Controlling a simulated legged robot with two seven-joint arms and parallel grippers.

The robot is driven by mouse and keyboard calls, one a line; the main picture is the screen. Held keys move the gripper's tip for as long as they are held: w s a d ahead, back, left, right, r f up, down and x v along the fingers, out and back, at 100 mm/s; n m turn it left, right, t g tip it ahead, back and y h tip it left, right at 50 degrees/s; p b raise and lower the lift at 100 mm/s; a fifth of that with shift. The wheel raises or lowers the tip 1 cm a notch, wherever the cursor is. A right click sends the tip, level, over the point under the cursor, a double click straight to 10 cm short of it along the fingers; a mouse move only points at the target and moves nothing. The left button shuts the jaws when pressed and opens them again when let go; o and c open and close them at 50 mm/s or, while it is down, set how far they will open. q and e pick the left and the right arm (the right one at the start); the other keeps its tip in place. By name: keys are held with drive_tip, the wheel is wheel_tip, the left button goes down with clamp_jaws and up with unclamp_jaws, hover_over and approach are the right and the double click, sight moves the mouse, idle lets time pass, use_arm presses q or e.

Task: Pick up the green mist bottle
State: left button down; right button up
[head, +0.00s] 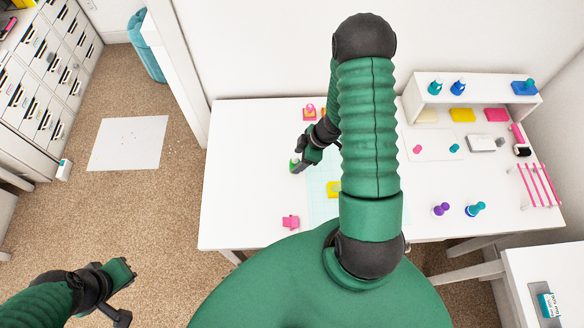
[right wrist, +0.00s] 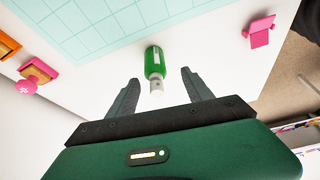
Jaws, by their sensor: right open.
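I cannot tell whether a finger touches the bottle. My left gripper (head: 125,285) hangs over the carpet, away from the table; its jaw state is unclear.
A pink object (head: 291,222) lies near the table's front edge. A pink stamp (head: 310,112) stands at the back, and a yellow block (head: 334,188) lies on the pale cutting mat (right wrist: 95,20). The white table (head: 235,190) is clear to the left. A shelf (head: 480,92) stands at the back right.

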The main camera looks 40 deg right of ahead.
sight(293, 164)
drive_tip(key=shift+w+d+f, duration=0.15)
drive_tip(key=shift+f, duration=0.45)
drive_tip(key=x, duration=0.1)
drive_tip(key=b+x, duration=0.1)
drive_tip(key=x, duration=0.3)
drive_tip(key=shift+w+d, duration=0.25)
drive_tip(key=shift+d, duration=0.1)
drive_tip(key=shift+w+a, duration=0.1)
drive_tip(key=shift+a, duration=0.1)
drive_tip(key=shift+a+r, duration=0.15)
drive_tip(key=shift+a, duration=0.2)
drive_tip(key=shift+c, duration=2.5)
use_arm(q)
drive_tip(key=shift+s+d+f, duration=0.15)
drive_tip(key=shift+d+f, duration=0.4)
drive_tip(key=shift+d, duration=0.2)
use_arm(e)
drive_tip(key=shift+d, duration=0.3)
clamp_jaws()
